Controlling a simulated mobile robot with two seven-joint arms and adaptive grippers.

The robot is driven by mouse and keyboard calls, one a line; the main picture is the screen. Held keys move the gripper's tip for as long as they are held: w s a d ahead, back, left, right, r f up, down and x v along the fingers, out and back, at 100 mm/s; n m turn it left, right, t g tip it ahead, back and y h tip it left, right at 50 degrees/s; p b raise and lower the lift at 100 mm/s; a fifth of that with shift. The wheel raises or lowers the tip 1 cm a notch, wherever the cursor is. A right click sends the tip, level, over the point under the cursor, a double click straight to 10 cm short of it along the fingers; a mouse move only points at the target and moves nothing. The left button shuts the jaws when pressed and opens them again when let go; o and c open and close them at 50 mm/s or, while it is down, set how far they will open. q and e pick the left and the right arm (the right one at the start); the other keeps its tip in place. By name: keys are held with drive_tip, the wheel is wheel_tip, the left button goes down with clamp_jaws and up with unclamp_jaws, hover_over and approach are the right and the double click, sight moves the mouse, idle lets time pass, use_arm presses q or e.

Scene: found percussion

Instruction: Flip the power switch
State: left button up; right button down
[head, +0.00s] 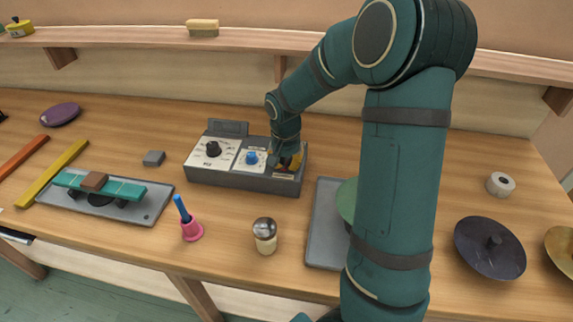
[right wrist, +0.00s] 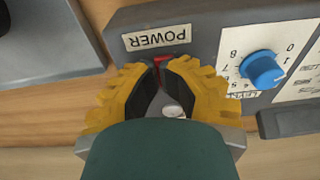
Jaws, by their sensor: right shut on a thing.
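A grey control box (head: 240,180) stands on the wooden bench, with a black knob (head: 213,149) and a blue knob (head: 252,157) on white panels. My right gripper (head: 288,163) is over the right end of the box and covers the power switch in the head view. In the right wrist view its yellow-and-black fingers (right wrist: 166,72) are closed together beside the POWER label (right wrist: 156,39). A bit of red (right wrist: 162,61) shows at the fingertips and a silvery rounded part (right wrist: 173,111) between the fingers. The switch's position is hard to tell. My left gripper is out of view.
Left of the box are a small grey block (head: 154,158) and a teal bar on a grey plate (head: 150,212). In front stand a pink cup (head: 192,232) and a silver-topped shaker (head: 265,232). A grey tray (head: 322,235) lies nearby, partly behind my right arm.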

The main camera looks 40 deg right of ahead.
drive_tip(key=shift+s+f, duration=0.2)
drive_tip(key=shift+s, duration=0.05)
drive_tip(key=shift+w+d, duration=0.45)
drive_tip(key=shift+d, duration=0.15)
idle(0.3)
drive_tip(key=shift+d+r+p, duration=0.1)
drive_tip(key=shift+r+p, duration=0.15)
drive_tip(key=shift+p, duration=0.15)
drive_tip(key=r+p, duration=0.2)
drive_tip(key=r, duration=0.1)
drive_tip(key=r+p, duration=0.1)
drive_tip(key=r, duration=0.1)
drive_tip(key=shift+w+d, duration=0.1)
drive_tip(key=shift+w, duration=0.2)
wheel_tip(320, 180, up, 9)
drive_tip(key=p, duration=0.1)
drive_tip(key=shift+w+d+f, duration=0.15)
drive_tip(key=shift+w+d, duration=0.3)
